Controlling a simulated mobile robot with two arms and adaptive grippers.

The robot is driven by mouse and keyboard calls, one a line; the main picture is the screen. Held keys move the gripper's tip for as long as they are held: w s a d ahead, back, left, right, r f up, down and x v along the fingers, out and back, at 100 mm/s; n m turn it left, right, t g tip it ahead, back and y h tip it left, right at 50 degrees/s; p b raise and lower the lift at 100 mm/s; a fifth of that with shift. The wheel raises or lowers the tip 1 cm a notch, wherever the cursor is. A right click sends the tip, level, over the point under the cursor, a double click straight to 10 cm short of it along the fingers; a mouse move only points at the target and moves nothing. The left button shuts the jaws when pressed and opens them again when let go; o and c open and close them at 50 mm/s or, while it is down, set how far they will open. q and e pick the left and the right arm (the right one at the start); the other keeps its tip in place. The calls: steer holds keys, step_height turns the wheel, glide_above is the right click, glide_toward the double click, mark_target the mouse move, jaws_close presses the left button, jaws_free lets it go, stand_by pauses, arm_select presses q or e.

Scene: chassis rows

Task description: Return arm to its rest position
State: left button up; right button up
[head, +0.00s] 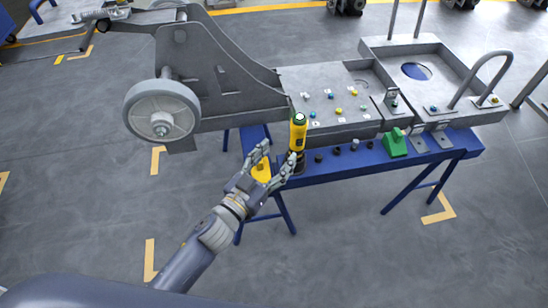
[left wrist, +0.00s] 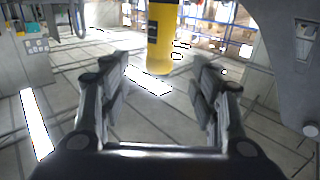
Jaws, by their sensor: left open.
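My left gripper (head: 274,161) is open near the left end of the blue bench (head: 330,167). A yellow and black tool (head: 298,130) stands upright on the bench, just beyond the gripper's right finger in the head view. In the left wrist view the yellow tool (left wrist: 162,38) shows ahead, between and beyond the two open fingers (left wrist: 160,90). Nothing is held between the fingers. I cannot tell whether a finger touches the tool. My right gripper is not in view.
A grey chassis (head: 215,75) with a wheel (head: 162,110) stands behind and left. A metal plate with coloured knobs (head: 335,100) and a tray (head: 420,65) lie along the bench. The floor in front is clear.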

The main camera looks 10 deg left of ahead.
arm_select(q)
steer(key=s+a+f+n+g+y, duration=0.3)
steer(key=s+a+y, duration=0.1)
steer(key=a, duration=0.3)
steer(key=s+a+f+n+g+y, duration=0.2)
steer(key=s+a+f+y, duration=0.1)
steer(key=a+y, duration=0.3)
steer(key=s+a+f+m+g+h, duration=0.15)
steer(key=s+g, duration=0.25)
steer(key=s, duration=0.5)
steer(key=s+a+f+g+h, duration=0.1)
steer(key=s+f+g, duration=0.15)
steer(key=s, duration=0.65)
step_height(320, 180, down, 23)
steer(key=g+p, duration=0.1)
steer(key=g, duration=0.1)
steer(key=s+a+f+g+p, duration=0.1)
steer(key=s+a+f, duration=0.1)
steer(key=s+f, duration=1.4)
steer(key=shift+s+a+f+y, duration=0.15)
steer(key=shift+s+a+y, duration=0.25)
steer(key=shift+s, duration=0.55)
